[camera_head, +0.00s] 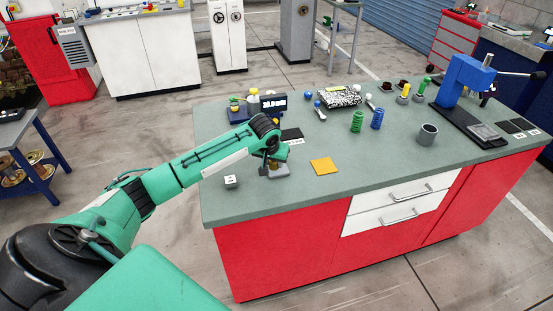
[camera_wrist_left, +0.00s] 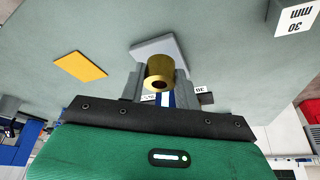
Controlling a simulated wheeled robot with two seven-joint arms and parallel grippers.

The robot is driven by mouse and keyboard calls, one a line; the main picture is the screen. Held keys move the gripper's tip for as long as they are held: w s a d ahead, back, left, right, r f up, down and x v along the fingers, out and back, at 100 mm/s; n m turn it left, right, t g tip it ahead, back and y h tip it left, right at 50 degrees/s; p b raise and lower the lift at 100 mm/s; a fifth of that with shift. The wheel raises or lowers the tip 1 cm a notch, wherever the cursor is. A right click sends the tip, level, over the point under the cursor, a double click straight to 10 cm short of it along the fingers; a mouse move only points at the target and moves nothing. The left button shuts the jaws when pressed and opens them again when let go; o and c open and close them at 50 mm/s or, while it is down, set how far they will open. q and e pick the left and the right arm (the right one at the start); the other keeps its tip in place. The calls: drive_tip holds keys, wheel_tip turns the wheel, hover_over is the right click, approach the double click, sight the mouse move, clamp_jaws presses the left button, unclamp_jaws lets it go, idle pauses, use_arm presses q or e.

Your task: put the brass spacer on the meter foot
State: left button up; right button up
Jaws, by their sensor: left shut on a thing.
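The brass spacer (camera_wrist_left: 160,72) is a short gold cylinder with a hole, held between the fingers of my left gripper (camera_wrist_left: 163,92). In the head view my left gripper (camera_head: 272,167) is low over the near left part of the bench, and the spacer is mostly hidden there. A light grey square plate (camera_wrist_left: 157,45) lies just beyond the spacer in the wrist view; it also shows beside the gripper in the head view (camera_head: 280,172). I cannot tell whether spacer and plate touch. A dark display (camera_head: 273,103) with a number stands farther back. My right gripper is out of view.
Green (camera_head: 357,122) and blue (camera_head: 377,118) springs, a grey cup (camera_head: 427,134) and a blue press (camera_head: 463,80) stand farther right. The bench's front middle is clear.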

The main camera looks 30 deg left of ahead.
use_arm(q)
drive_tip(key=w, duration=0.2)
drive_tip(key=shift+w+a+r, duration=0.1)
drive_tip(key=shift+w+a, duration=0.2)
drive_tip(key=shift+w, duration=0.05)
drive_tip(key=shift+w+a+p, duration=0.15)
drive_tip(key=shift+w+p, duration=0.2)
drive_tip(key=shift+w, duration=0.05)
drive_tip(key=shift+f+p, duration=0.3)
drive_tip(key=shift+f, duration=0.2)
wheel_tip(320, 180, down, 3)
drive_tip(key=shift+r+p, duration=0.2)
drive_tip(key=shift+p, duration=0.25)
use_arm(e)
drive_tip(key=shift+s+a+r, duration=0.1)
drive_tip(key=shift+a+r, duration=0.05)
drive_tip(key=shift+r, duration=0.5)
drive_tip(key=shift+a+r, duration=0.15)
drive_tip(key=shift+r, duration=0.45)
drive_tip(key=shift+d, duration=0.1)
use_arm(q)
drive_tip(key=o, duration=1.1)
drive_tip(key=shift+f, duration=0.15)
drive_tip(key=shift+c, duration=0.2)
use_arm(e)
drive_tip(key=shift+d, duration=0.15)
